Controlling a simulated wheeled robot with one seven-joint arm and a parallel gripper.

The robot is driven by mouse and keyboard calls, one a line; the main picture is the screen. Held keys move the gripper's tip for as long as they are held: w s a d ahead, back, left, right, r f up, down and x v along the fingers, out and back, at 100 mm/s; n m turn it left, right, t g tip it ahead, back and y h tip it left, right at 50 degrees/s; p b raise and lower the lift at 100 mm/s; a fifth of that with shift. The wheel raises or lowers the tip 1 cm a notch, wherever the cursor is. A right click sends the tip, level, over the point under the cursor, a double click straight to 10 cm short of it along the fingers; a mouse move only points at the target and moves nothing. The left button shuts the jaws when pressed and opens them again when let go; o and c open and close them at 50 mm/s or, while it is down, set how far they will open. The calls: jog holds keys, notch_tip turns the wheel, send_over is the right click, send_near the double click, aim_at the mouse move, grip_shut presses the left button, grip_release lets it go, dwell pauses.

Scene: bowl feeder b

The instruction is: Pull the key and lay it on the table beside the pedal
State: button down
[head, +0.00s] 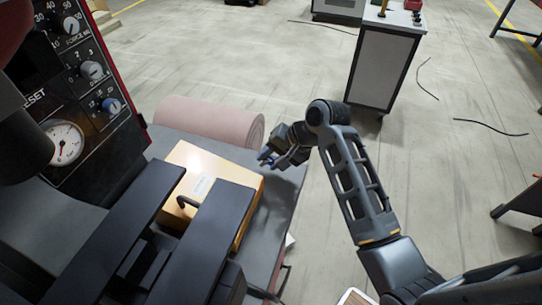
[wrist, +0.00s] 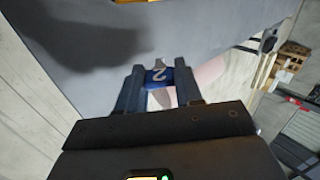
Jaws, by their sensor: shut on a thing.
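A blue piece marked with a white 2 (wrist: 157,76), which looks like the key's tag, sits between my fingertips in the wrist view. In the head view, my gripper (head: 267,159) is over the grey table's (head: 283,190) right side, just right of a yellow-orange box-like thing (head: 250,185) with a white label, which may be the pedal. A strip of orange (wrist: 131,1) shows at the top edge of the wrist view.
A pink roll (head: 205,118) lies at the table's far edge. A control panel with knobs and a gauge (head: 64,143) stands at the left. Two dark bars (head: 120,225) partly cover the orange thing. A grey cabinet (head: 380,65) stands on the floor beyond. Bare tabletop shows right of the orange thing.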

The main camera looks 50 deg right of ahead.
jog(key=shift+f, duration=0.6)
jog(key=c, duration=0.7)
grip_release()
jog(key=shift+o, duration=0.2)
jog(key=v, duration=0.7)
jog(key=shift+s+r, duration=0.2)
jog(key=shift+r, duration=0.15)
jog(key=shift+d, duration=0.1)
